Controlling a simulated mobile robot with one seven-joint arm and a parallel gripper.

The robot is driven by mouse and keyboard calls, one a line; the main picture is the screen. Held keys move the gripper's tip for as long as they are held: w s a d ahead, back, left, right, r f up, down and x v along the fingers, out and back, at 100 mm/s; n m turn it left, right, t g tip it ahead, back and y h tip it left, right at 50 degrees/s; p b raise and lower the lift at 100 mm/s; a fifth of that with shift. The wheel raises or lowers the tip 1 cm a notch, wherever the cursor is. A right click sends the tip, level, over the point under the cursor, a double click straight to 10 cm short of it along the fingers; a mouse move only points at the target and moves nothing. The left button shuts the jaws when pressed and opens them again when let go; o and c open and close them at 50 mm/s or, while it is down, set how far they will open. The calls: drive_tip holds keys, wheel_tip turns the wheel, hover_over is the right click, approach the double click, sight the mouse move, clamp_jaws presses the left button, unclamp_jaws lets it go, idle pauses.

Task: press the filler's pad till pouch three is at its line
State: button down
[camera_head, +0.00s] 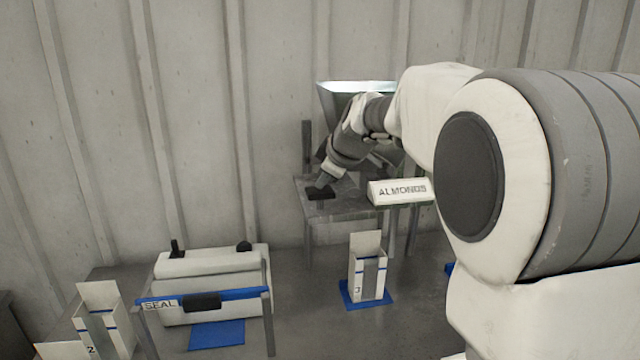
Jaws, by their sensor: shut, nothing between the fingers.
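The filler (342,208) stands against the wall, with a hopper (335,97) on top and a sign reading ALMONDS (398,191). A dark pad (318,193) lies on its grey shelf. My gripper (323,182) is shut and empty, pointing down at the pad; I cannot tell whether it touches it. A white open pouch (369,277) with a grey window strip and blue line stands upright on a blue mat below the filler. Its number is too small to read surely, and the fill level inside cannot be made out.
A sealer marked SEAL (160,304), with a blue bar and dark handle, stands at the lower left. A pouch marked 2 (98,322) stands left of it. My arm covers the right side. Bare tabletop (308,290) lies between sealer and pouch.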

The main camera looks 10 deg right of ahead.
sight(323, 192)
drive_tip(key=shift+f+b, duration=0.5)
drive_tip(key=shift+f, duration=0.1)
drive_tip(key=shift+r, duration=0.1)
idle(0.5)
drive_tip(key=shift+r+p, duration=1.15)
drive_tip(key=shift+r, duration=0.9)
wheel_tip(323, 192, up, 5)
drive_tip(key=p, duration=0.3)
drive_tip(key=s+f+m+g, duration=0.1)
drive_tip(key=s+f+m, duration=0.2)
drive_tip(key=s, duration=0.9)
drive_tip(key=s+f+m+g+h, duration=0.1)
drive_tip(key=s+f+m, duration=0.3)
drive_tip(key=s, duration=0.8)
drive_tip(key=s+f+m+g+h, duration=0.1)
drive_tip(key=s+f+m, duration=0.3)
drive_tip(key=s, duration=0.8)
drive_tip(key=shift+a+f, duration=0.25)
drive_tip(key=shift+f, duration=0.25)
